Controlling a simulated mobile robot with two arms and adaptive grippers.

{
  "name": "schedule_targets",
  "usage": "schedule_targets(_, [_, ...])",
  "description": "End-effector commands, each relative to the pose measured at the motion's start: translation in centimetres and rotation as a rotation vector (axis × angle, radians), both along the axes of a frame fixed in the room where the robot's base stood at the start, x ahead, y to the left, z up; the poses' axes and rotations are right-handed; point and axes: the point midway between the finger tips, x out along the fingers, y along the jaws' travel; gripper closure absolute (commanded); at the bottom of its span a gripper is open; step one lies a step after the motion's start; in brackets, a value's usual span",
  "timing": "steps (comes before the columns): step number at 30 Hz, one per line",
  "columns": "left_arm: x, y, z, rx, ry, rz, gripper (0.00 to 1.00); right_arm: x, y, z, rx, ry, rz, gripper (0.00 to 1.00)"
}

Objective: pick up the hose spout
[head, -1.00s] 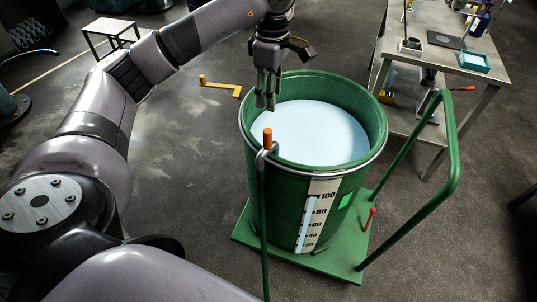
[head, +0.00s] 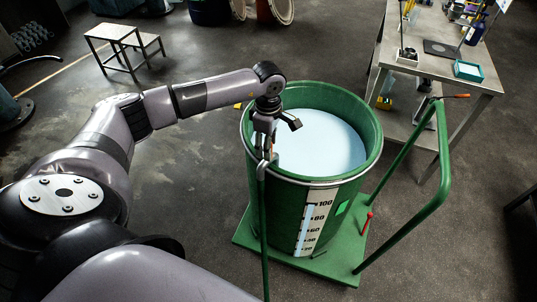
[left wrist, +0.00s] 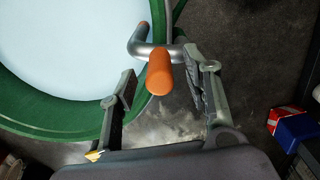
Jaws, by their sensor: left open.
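The hose spout is a bent metal tube with orange ends. In the left wrist view its metal bend (left wrist: 152,50) and the orange grip (left wrist: 160,75) lie between my fingers, by the drum's rim. My left gripper (left wrist: 162,88) is open, one finger on each side of the orange grip, with a gap visible on both sides. In the head view my left gripper (head: 265,145) points down at the drum's near-left rim and largely hides the spout. Part of its metal bend (head: 262,166) shows below the fingers. My right gripper is out of view.
The green drum (head: 370,160) holds pale liquid and stands on a green cart with a tall handle (head: 440,180) on the right. A metal workbench (head: 480,82) stands at the back right. A step stool (head: 115,38) is at the back left.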

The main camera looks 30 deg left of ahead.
Motion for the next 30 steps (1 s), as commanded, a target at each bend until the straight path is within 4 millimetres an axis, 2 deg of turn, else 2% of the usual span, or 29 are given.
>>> schedule_targets(7, [0.04, -0.05, -0.15, -0.001, -0.001, 0.0, 0.57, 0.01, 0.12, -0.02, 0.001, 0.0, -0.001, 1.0])
schedule_targets(26, [0.03, -0.05, -0.1, -0.001, -0.001, 0.0, 0.99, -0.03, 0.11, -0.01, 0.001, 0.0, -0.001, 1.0])
schedule_targets(30, [0.03, -0.05, -0.1, -0.001, -0.001, 0.0, 1.0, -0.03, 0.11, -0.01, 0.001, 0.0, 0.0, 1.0])
